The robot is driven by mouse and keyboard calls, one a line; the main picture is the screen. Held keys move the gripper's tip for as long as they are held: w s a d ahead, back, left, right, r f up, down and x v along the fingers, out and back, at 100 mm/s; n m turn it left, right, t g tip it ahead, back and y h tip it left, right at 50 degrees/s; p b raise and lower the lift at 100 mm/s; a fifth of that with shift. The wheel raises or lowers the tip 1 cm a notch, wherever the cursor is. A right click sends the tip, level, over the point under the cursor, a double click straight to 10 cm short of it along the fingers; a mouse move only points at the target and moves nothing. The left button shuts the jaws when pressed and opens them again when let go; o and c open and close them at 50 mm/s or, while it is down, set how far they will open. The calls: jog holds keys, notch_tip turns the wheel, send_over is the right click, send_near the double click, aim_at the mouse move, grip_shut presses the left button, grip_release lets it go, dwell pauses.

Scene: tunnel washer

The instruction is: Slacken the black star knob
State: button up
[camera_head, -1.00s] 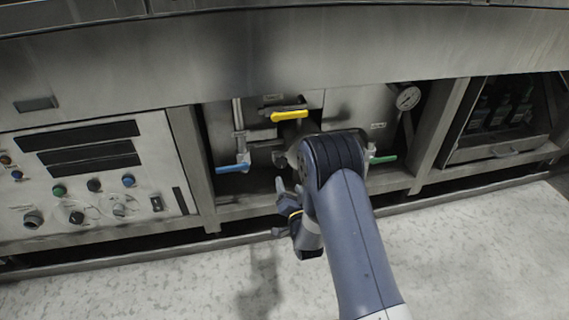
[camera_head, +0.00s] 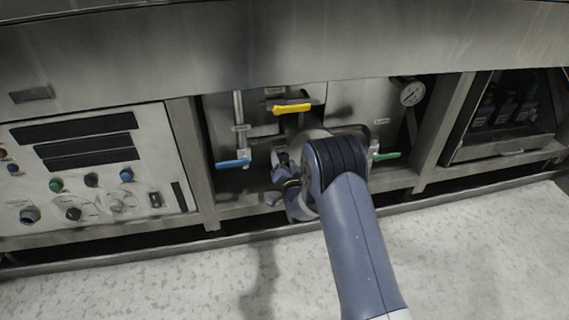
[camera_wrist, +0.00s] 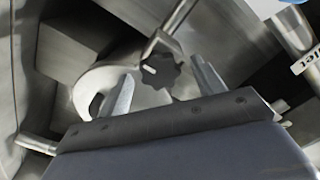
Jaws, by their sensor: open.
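The black star knob (camera_wrist: 160,72) shows in the wrist view, a small dark lobed knob with a light mark, on a metal bracket or rod. My gripper (camera_wrist: 160,88) is open, with one finger to the left of the knob and the other to the right. The knob appears ahead of and between the fingertips; I cannot tell the exact depth. Nothing is held.
Around the recess are a blue lever (camera_head: 232,163), a yellow lever (camera_head: 291,108), a green lever (camera_head: 386,156) and a pressure gauge (camera_head: 411,93). A control panel (camera_head: 90,190) stands at left. The floor in front is clear.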

jog(key=shift+c, duration=0.5)
jog(key=c, duration=0.9)
jog(key=shift+o, duration=0.2)
